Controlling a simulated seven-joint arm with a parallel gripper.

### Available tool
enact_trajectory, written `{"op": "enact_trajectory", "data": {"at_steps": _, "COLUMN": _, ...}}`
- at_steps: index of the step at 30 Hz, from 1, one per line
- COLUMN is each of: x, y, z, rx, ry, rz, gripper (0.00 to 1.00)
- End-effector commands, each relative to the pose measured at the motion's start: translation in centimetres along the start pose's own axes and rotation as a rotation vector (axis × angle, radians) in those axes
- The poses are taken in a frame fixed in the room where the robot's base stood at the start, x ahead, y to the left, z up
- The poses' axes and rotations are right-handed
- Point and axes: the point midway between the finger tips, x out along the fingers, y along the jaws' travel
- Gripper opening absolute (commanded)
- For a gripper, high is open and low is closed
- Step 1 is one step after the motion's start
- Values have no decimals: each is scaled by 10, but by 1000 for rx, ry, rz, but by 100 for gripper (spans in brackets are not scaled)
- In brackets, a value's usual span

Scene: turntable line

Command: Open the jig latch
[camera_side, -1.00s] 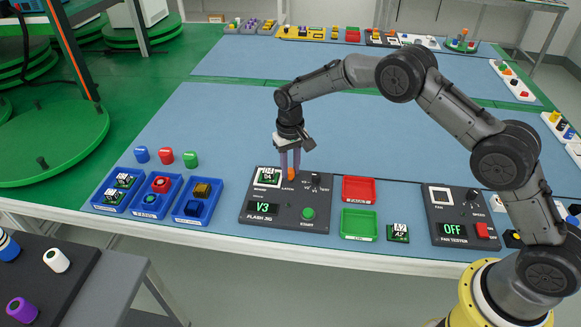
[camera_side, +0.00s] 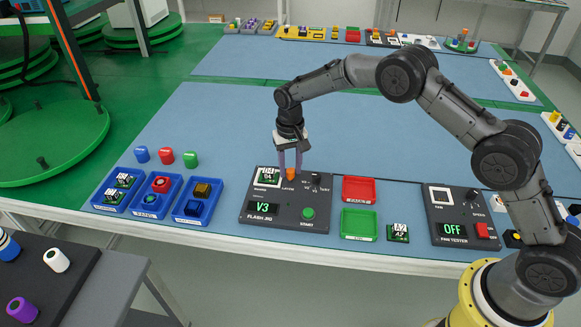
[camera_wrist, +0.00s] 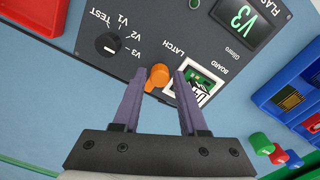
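The flash jig (camera_side: 287,212) is a dark panel with a V3 display, a green START button and a selector knob. Its orange latch (camera_side: 291,174) stands beside the white-framed board slot, where a green board (camera_side: 268,176) sits. My gripper (camera_side: 290,168) is pointing down over the latch. In the wrist view, my gripper's purple fingers (camera_wrist: 160,73) are apart, with the orange latch (camera_wrist: 157,76) between their tips, closer to the left finger. Contact with it cannot be told. The board (camera_wrist: 202,84) lies partly behind the right finger.
Blue trays (camera_side: 150,207) with parts stand left of the jig. A red tray (camera_side: 359,200) and a green tray (camera_side: 358,237) are to its right, then a loose board (camera_side: 398,233) and the fan tester (camera_side: 457,230).

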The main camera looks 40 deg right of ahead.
Motion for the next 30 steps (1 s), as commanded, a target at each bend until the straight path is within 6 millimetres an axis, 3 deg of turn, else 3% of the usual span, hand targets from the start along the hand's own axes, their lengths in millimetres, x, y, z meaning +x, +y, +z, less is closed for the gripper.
{"op": "enact_trajectory", "data": {"at_steps": 3, "x": 1, "y": 0, "z": 0, "rx": -1, "ry": -1, "rz": 0, "gripper": 59}}
{"op": "enact_trajectory", "data": {"at_steps": 14, "x": -5, "y": 0, "z": 0, "rx": -1, "ry": 1, "rz": 0, "gripper": 59}}
{"op": "enact_trajectory", "data": {"at_steps": 20, "x": -37, "y": 0, "z": -1, "rx": -1, "ry": 3, "rz": -2, "gripper": 59}}
{"op": "enact_trajectory", "data": {"at_steps": 30, "x": -108, "y": 0, "z": 0, "rx": -1, "ry": 2, "rz": -1, "gripper": 59}}
